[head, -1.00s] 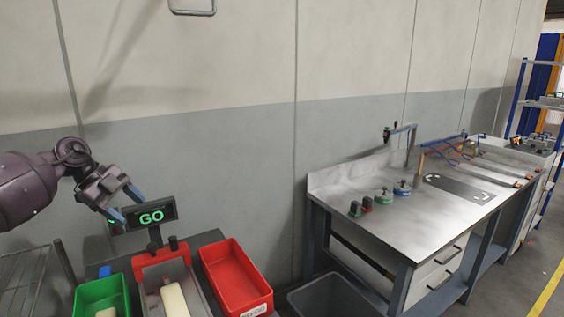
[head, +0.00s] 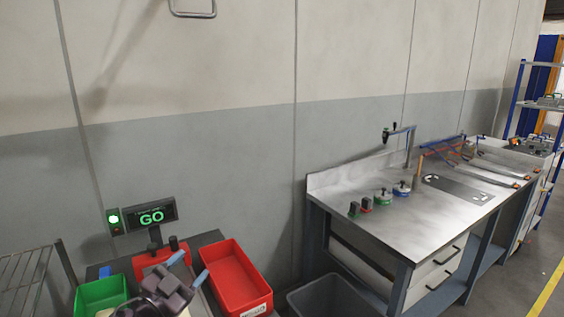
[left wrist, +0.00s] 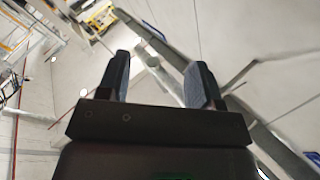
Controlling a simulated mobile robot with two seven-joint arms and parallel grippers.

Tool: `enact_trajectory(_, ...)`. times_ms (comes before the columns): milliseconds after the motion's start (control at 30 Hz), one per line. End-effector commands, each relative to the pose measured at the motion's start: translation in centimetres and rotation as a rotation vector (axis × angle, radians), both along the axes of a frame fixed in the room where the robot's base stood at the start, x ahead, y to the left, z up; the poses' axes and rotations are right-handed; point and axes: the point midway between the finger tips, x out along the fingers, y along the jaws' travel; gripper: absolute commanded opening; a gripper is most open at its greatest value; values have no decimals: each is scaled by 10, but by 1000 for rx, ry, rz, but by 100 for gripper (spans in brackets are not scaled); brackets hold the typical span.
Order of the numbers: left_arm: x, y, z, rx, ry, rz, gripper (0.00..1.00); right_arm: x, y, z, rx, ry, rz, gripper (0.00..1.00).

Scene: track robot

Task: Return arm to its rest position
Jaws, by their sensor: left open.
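My left gripper (head: 188,268) is low in the head view, in front of the red-framed fixture (head: 150,259) and beside the red bin (head: 237,273). Its blue-tipped fingers are apart, with nothing seen between them. The gripper and wrist cover most of the fixture and the pale part in it. In the left wrist view the two fingers (left wrist: 160,72) are also spread and empty, against a tilted view of the room. My right gripper is in neither view.
A green bin (head: 101,293) stands left of the fixture. A lit display reading GO (head: 151,217) with a green lamp (head: 113,218) rises behind it. A wire rack (head: 27,280) is at far left. A grey tub (head: 335,297) and a metal workbench (head: 420,215) stand to the right.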

Motion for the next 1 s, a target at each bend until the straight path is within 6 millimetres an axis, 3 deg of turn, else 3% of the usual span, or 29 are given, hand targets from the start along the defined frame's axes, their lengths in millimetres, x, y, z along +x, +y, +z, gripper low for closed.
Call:
enact_trajectory(267, -62, 42, -54, -127, 301, 382, 60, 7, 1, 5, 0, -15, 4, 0)
enact_trajectory(467, -130, 68, -99, -155, 609, 595, 60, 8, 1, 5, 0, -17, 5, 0)
enact_trajectory(600, -188, 79, -125, -153, 846, 691, 60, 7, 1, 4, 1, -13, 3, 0)
enact_trajectory(800, -249, 82, -143, -137, 1088, 740, 60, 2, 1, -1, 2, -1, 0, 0)
enact_trajectory(1000, -291, 80, -149, -125, 1249, 748, 60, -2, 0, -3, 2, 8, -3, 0)
